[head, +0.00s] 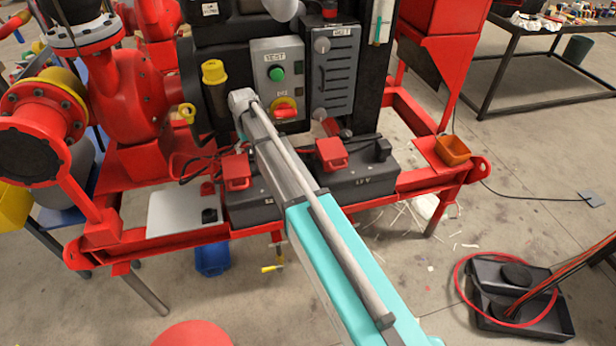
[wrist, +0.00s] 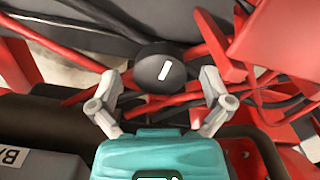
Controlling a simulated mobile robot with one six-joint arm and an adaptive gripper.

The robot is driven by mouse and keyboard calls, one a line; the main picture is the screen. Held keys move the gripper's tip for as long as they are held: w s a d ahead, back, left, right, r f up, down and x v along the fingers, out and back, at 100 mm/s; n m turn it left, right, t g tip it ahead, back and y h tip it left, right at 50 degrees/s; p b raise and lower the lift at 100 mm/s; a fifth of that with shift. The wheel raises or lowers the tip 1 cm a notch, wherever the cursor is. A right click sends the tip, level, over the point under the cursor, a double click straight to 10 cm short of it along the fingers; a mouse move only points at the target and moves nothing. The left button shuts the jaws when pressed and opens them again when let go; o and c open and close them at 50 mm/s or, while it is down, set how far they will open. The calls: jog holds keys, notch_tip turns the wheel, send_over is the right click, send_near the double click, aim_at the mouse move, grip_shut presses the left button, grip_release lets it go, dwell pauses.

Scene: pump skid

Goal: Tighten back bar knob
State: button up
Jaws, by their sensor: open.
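A round black knob (wrist: 158,70) with a white pointer line shows in the upper middle of the wrist view. The line is tilted slightly from upright. My gripper (wrist: 161,82) is open, with one grey finger on each side of the knob. Small gaps seem to show between the fingers and the knob, and I cannot tell whether either touches. In the head view my arm reaches to the skid's middle. There my gripper and this knob cannot be made out.
Red and black cables (wrist: 265,95) and red parts crowd the knob in the wrist view. In the head view, a grey control box (head: 278,85) with green and red controls, a yellow-capped part (head: 214,72) and black batteries (head: 350,185) with red clamps surround my arm.

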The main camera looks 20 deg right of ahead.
aim_at(251, 150)
jog(key=m, duration=0.5)
jog(key=shift+m, duration=1.6)
jog(key=shift+r+m, duration=0.15)
jog(key=shift+m, duration=0.15)
notch_tip(251, 150, up, 14)
jog(key=p, duration=1.4)
jog(key=s+d+f+n+b, duration=0.1)
jog(key=s+d, duration=0.3)
jog(key=s, duration=0.4)
jog(key=s+d+f+n+b, duration=0.2)
jog(key=s+d, duration=0.2)
jog(key=s, duration=0.5)
jog(key=s+d+f+n+b, duration=0.1)
jog(key=s+d, duration=0.3)
jog(key=s, duration=0.4)
jog(key=shift+s+d+f+n+b, duration=0.3)
jog(key=shift+s+f+n+b, duration=0.1)
jog(key=shift+f+n, duration=0.15)
jog(key=shift+s, duration=0.1)
jog(key=shift+s+d, duration=0.2)
jog(key=shift+s, duration=0.4)
